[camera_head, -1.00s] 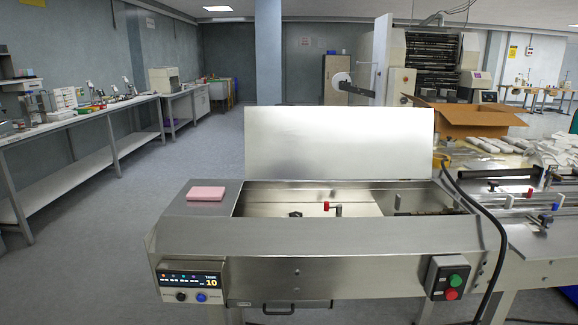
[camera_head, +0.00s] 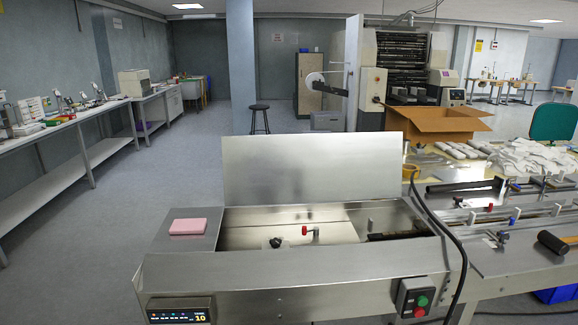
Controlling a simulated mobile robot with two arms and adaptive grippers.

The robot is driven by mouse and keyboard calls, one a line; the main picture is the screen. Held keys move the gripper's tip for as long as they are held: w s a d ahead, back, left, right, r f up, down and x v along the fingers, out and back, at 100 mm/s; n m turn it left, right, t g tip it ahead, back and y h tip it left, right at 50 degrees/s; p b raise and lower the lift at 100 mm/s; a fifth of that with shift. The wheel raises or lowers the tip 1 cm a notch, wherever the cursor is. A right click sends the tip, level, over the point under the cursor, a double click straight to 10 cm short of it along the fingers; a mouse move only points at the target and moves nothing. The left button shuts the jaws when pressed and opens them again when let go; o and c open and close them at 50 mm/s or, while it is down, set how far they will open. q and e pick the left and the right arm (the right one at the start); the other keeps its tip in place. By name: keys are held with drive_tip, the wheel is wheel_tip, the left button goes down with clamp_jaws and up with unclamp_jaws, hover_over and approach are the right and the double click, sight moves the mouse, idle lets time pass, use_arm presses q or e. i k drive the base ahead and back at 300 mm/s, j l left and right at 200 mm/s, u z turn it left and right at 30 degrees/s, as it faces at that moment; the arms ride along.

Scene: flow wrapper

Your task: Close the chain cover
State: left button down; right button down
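The chain cover (camera_head: 312,167) is a flat, shiny metal panel. It stands open, raised at the back edge of the machine's chain compartment (camera_head: 345,214). Inside the open compartment I see a red-handled lever (camera_head: 306,231), a black knob (camera_head: 276,242) and a dark strip at the right, likely part of the chain. Neither of my grippers shows in the head view.
A pink block (camera_head: 188,226) lies on the machine's left top. A control panel (camera_head: 180,310) and a green and red button box (camera_head: 418,297) are on the front. A black cable (camera_head: 437,222) arches at the right. A cardboard box (camera_head: 437,122) stands behind. The left floor is clear.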

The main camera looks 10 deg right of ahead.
sight(258, 170)
drive_tip(key=i+j+u, duration=0.25)
drive_tip(key=j+u, duration=0.25)
drive_tip(key=i+j+u, duration=0.35)
drive_tip(key=u, duration=0.15)
drive_tip(key=i+j+u, duration=0.35)
drive_tip(key=u, duration=0.15)
drive_tip(key=i+j+u, duration=0.1)
drive_tip(key=i, duration=0.3)
drive_tip(key=i+j+u, duration=0.1)
drive_tip(key=i, duration=0.3)
drive_tip(key=i+l+z, duration=0.1)
drive_tip(key=i+z, duration=0.5)
drive_tip(key=z, duration=0.25)
drive_tip(key=i+j+z, duration=0.15)
drive_tip(key=i+z, duration=0.5)
drive_tip(key=z, duration=0.15)
drive_tip(key=i+z, duration=0.25)
drive_tip(key=z, duration=0.2)
drive_tip(key=i+z, duration=0.25)
drive_tip(key=z, duration=0.15)
drive_tip(key=i+j+z, duration=0.25)
drive_tip(key=z, duration=0.15)
drive_tip(key=i+j+z, duration=0.2)
drive_tip(key=z, duration=0.25)
